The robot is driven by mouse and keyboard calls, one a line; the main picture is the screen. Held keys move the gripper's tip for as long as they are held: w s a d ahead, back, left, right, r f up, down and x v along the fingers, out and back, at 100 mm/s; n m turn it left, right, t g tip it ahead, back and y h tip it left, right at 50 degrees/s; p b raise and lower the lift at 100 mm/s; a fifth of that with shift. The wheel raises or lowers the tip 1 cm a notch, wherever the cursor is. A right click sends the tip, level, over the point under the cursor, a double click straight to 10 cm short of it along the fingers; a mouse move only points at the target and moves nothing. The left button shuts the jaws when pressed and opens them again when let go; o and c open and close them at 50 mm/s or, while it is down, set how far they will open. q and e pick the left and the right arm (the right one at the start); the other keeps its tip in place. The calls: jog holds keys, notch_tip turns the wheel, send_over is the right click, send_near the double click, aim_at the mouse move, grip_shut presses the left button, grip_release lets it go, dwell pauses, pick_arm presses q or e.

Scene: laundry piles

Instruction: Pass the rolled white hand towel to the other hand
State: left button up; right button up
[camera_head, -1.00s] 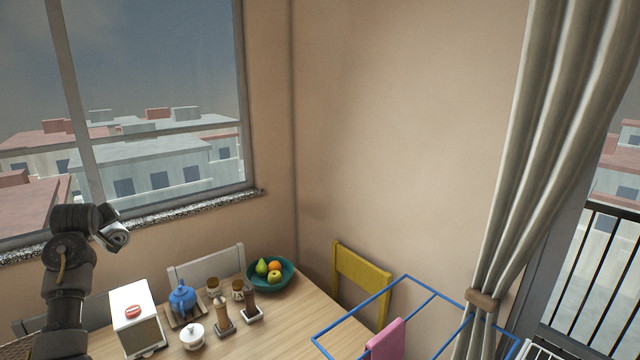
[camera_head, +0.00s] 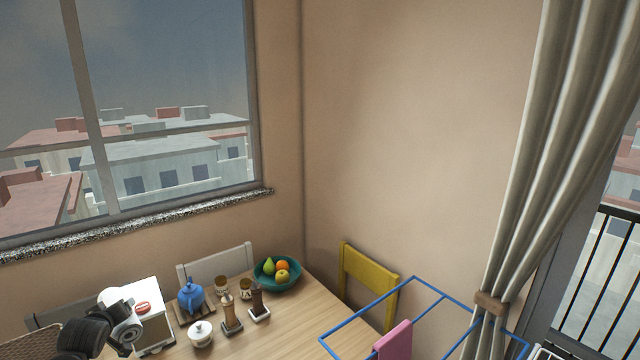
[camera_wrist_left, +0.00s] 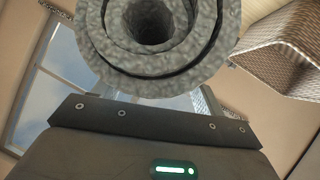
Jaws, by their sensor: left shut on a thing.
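The rolled hand towel (camera_wrist_left: 203,48) fills the top of the left wrist view. It is pale grey-white and fuzzy, seen end-on, with its coiled layers around a dark hollow core. My left gripper (camera_wrist_left: 155,95) is shut on it; the roll hides most of the fingers. In the head view, my left arm comes in at the lower left, in front of the table. A pale rounded shape (camera_head: 110,297) shows beside it; I cannot tell whether it is the towel. My right gripper is in neither view.
A woven item (camera_wrist_left: 280,58) shows in the wrist view. A blue rack (camera_head: 360,313) with a pink cloth (camera_head: 393,342) stands right.

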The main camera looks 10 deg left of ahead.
pick_arm(q)
jog(key=shift+s, duration=0.8)
jog(key=w+d+r+m+t+h, duration=0.1)
jog(key=w+d+r+m+h, duration=0.15)
jog(key=d, duration=0.65)
jog(key=w+d+r+m+h, duration=0.1)
jog(key=w+d+r, duration=0.15)
jog(key=d, duration=0.65)
jog(key=w+d+r+m+t+h, duration=0.1)
jog(key=w+d+r, duration=0.15)
jog(key=d, duration=0.75)
jog(key=s+d+r+m+h, duration=0.1)
jog(key=s+d+r, duration=0.2)
jog(key=d+r, duration=0.45)
jog(key=s+d+r+m+h, duration=0.1)
jog(key=s+d+r+h, duration=0.15)
jog(key=d+r, duration=0.45)
notch_tip(320, 180, down, 16)
jog(key=y+b, duration=0.1)
jog(key=b, duration=1.3)
jog(key=shift+s+d+r, duration=0.15)
jog(key=shift+d+r, duration=0.05)
jog(key=shift+d, duration=0.1)
jog(key=shift+m, duration=0.25)
